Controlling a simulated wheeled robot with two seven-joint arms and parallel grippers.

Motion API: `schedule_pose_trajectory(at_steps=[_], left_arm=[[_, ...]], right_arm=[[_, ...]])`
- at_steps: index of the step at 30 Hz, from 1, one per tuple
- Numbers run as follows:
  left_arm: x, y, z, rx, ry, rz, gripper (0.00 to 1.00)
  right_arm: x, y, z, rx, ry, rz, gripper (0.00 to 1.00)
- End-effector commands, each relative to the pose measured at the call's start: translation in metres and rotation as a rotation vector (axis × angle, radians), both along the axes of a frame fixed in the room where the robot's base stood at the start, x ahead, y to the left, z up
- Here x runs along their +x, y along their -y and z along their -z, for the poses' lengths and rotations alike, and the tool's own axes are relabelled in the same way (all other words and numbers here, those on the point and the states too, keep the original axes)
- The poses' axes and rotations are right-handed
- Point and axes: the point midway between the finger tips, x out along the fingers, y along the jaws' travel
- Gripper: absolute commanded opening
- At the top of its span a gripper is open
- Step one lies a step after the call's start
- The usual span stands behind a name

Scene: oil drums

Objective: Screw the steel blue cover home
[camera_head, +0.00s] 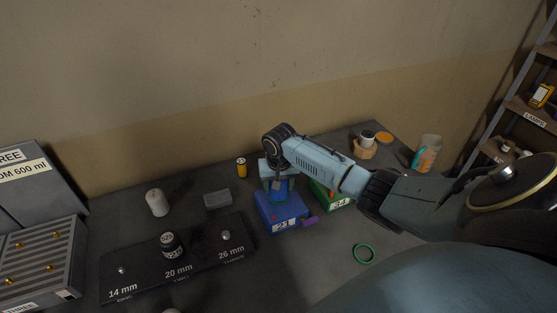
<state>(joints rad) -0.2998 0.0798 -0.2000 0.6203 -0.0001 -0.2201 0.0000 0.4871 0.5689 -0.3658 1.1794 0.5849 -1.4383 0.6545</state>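A blue box (281,214) stands on the dark worktop near the middle, with a blue cylindrical part (278,190) upright on top. My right arm reaches in from the right, and its gripper (277,182) points down at this cylindrical part. The fingers are at its top, apparently around it. The wrist hides much of this spot, so I cannot tell whether they are closed on it. I cannot clearly make out the steel blue cover apart from the gripper and the blue part. My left gripper is not in view.
A green box (332,197) labelled 24 stands right of the blue box, partly behind my arm. A dark size board (205,263) lies front left. A grey block (217,199), white cylinder (157,203) and yellow cylinder (241,168) stand behind. A green ring (364,253) lies front right.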

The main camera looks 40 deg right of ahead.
Motion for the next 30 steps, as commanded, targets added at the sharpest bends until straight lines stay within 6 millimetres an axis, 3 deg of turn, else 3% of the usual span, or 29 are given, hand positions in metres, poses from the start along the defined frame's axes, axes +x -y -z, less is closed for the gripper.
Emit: schedule_pose_trajectory(at_steps=[7, 16, 17, 22, 30], left_arm=[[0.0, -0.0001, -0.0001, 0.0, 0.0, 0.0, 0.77], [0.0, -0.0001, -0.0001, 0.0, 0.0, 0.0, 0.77], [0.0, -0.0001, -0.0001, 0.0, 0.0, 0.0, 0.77], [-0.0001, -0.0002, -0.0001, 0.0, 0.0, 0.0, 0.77], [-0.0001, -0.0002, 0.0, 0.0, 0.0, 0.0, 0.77]], right_arm=[[0.0005, 0.0001, -0.0007, 0.001, 0.001, 0.332, 0.29], [0.0003, 0.0009, -0.0008, 0.0, 0.001, 0.388, 0.29], [0.0003, 0.0009, -0.0009, 0.0, 0.001, 0.387, 0.57], [0.0001, 0.0009, -0.0006, -0.001, 0.001, 0.386, 0.79], [-0.0005, 0.0006, 0.0003, 0.0, -0.001, 0.38, 0.81]])
